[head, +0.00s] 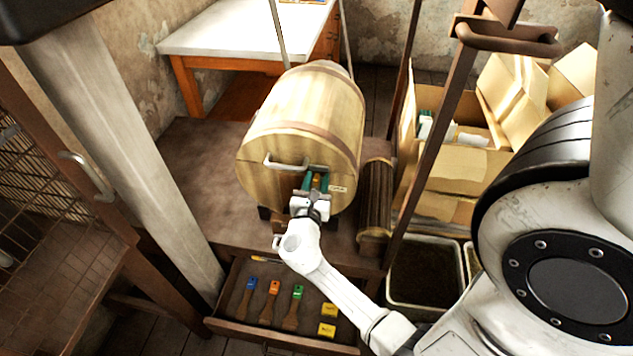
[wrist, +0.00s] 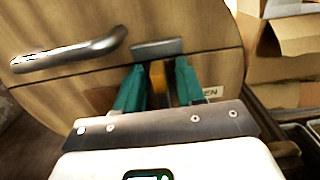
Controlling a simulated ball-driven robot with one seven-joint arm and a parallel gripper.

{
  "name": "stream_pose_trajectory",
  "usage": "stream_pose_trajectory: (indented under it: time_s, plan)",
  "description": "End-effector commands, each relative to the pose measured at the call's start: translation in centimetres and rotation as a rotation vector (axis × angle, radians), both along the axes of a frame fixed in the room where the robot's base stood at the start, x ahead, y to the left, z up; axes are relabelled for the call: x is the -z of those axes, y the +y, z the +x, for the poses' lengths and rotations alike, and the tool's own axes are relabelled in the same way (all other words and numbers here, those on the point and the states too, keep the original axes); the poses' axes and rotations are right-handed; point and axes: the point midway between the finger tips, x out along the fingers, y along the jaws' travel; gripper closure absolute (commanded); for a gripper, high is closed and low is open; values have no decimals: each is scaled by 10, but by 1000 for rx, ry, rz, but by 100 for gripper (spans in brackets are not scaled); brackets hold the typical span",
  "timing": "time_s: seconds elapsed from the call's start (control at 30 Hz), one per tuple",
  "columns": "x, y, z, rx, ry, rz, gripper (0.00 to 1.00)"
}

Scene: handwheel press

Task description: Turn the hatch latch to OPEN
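The wooden barrel (head: 300,110) lies on its side with its round front face toward me. A small orange latch (wrist: 158,76) stands upright on that face, under a grey metal block (wrist: 157,48). My gripper (head: 316,181) is at the face, and its teal fingers (wrist: 160,86) stand on either side of the latch, with narrow gaps showing. The fingers are apart. A label (wrist: 210,92) ending in "EN" is right of the fingers, partly hidden; it also shows in the head view (head: 338,189). The latch's lower end is hidden behind the gripper body.
A curved metal handle (wrist: 70,54) is on the face, left of the latch. An open drawer (head: 225,322) with several brushes lies below my arm. A dark ribbed roller (head: 375,200), a post (head: 425,145) and cardboard boxes (head: 450,170) are at the right.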

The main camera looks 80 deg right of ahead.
Motion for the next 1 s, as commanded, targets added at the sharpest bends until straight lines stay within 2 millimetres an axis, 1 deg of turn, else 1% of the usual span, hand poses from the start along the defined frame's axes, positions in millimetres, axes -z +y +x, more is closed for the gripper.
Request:
stream_pose_trajectory:
  time_s: [0.07,0.47,1.0]
  plan:
    - [0,0,0,0,0,0,62]
    - [0,0,0,-1,0,1,100]
    - [2,1,0,-4,-31,6,100]
